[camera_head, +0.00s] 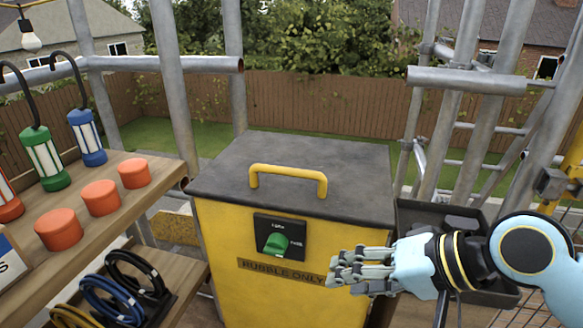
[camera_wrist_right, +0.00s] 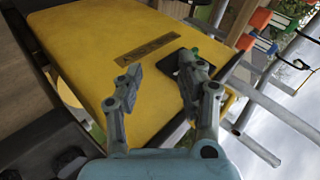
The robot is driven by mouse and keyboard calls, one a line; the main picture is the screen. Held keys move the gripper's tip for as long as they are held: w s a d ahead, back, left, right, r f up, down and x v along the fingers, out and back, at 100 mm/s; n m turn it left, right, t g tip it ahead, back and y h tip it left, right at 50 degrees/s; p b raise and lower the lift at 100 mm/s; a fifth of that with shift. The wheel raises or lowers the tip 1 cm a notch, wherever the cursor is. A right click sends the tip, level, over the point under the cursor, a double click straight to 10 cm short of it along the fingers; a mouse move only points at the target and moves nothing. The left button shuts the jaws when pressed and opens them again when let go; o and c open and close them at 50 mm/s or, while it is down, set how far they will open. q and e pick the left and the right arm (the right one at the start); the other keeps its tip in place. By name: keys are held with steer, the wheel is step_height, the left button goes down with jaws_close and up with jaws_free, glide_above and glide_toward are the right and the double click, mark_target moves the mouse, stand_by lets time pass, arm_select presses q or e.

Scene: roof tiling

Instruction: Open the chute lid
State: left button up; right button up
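The chute lid (camera_head: 297,172) is a dark grey slab lying flat and closed on a yellow rubble chute (camera_head: 232,285). A yellow handle (camera_head: 288,172) stands up from its top. A green knob (camera_head: 276,243) sits on a dark panel on the chute's front, above a "RUBBLE ONLY" label; the knob shows partly behind a finger in the right wrist view (camera_wrist_right: 195,53). My right gripper (camera_head: 335,272) is in front of the chute, right of and below the knob. In the right wrist view its fingers (camera_wrist_right: 155,88) are apart with nothing between them. My left gripper is not in view.
A wooden shelf (camera_head: 150,195) at left holds orange tubs (camera_head: 101,197), lanterns (camera_head: 87,138) and coiled cables (camera_head: 112,300). A black tray (camera_head: 440,212) is right of the chute. Scaffold poles (camera_head: 172,80) stand behind. The air above the lid is clear.

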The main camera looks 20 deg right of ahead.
steer(key=w+r+m, duration=0.1)
steer(key=w, duration=0.1)
steer(key=w+r+m+t+y, duration=0.1)
steer(key=w+r+m, duration=0.1)
steer(key=w+r+m+t+y, duration=0.1)
steer(key=w+r+m, duration=0.1)
steer(key=shift+d+r, duration=0.15)
steer(key=shift+d, duration=0.15)
steer(key=m+t+y, duration=0.1)
steer(key=m+t, duration=0.2)
steer(key=m, duration=0.2)
glide_toward(301, 174)
steer(key=shift+w+a+f, duration=0.2)
steer(key=shift+w+a, duration=0.2)
steer(key=shift+w+r+m, duration=0.1)
steer(key=shift+w+m, duration=0.2)
steer(key=shift+w, duration=0.05)
steer(key=x, duration=1)
steer(key=shift+a, duration=0.25)
jaws_close()
